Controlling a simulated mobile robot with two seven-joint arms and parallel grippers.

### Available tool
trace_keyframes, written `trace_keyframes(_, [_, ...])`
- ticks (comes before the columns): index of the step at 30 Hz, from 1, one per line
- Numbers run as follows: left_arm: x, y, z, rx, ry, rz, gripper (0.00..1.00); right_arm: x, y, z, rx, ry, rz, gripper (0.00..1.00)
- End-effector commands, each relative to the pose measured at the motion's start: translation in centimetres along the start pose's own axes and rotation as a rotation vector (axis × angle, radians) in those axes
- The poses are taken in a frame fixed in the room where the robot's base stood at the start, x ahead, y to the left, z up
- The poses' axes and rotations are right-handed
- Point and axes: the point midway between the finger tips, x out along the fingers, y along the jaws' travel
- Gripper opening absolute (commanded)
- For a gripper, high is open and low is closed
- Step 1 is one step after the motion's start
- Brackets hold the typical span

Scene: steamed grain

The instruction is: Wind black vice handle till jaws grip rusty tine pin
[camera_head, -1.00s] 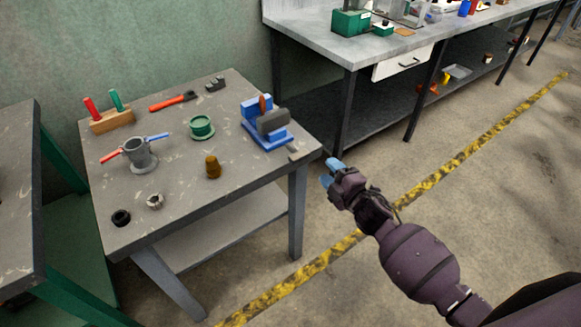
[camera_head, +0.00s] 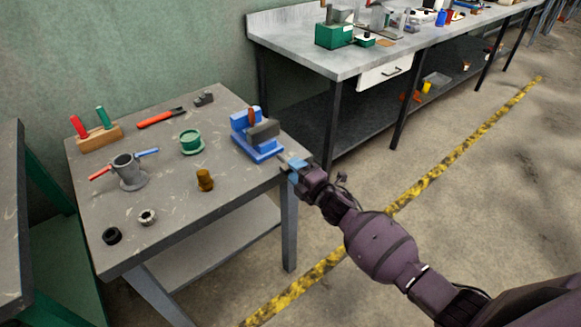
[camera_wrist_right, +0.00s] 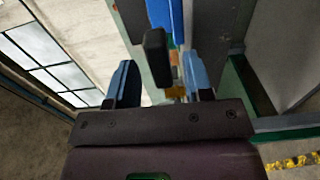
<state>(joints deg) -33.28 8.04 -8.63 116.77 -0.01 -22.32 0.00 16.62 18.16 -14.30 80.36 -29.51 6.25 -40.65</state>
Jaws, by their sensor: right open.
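The blue vice (camera_head: 257,150) stands on the near-right part of the grey table in the head view. A rusty reddish-brown upright piece (camera_head: 252,116), apparently the tine pin, stands at it behind a dark grey block (camera_head: 264,131). My right gripper (camera_head: 290,165) is open at the table's right edge, just right of the vice. In the right wrist view a black rounded bar (camera_wrist_right: 156,55), apparently the handle, shows between the open fingers, with no clear contact. Blue vice parts (camera_wrist_right: 165,14) show beyond it. Whether the jaws touch the pin cannot be told. My left gripper is out of view.
On the table are a green ring-shaped part (camera_head: 190,143), a brown knob (camera_head: 205,180), a grey cup with red and blue handles (camera_head: 129,173), a wooden tool block (camera_head: 98,139) and black and metal rings. A long bench (camera_head: 345,55) stands behind. Floor is open at right.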

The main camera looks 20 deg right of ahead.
Motion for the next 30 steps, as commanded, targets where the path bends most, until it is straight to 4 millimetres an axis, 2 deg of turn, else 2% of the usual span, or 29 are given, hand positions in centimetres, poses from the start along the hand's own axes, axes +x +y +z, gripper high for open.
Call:
trace_keyframes(6, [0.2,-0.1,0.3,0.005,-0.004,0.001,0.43,1.9,-0.1,0.0,0.001,0.0,-0.001,0.47])
trace_keyframes(17, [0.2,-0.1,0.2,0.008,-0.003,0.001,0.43,2.3,0.0,0.0,0.001,0.0,0.0,0.47])
trace_keyframes(26, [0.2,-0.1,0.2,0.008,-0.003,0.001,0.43,2.3,0.0,0.0,0.001,0.0,0.0,0.02])
trace_keyframes(30, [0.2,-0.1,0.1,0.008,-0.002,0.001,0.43,2.3,0.0,0.0,0.002,0.0,0.0,0.0])
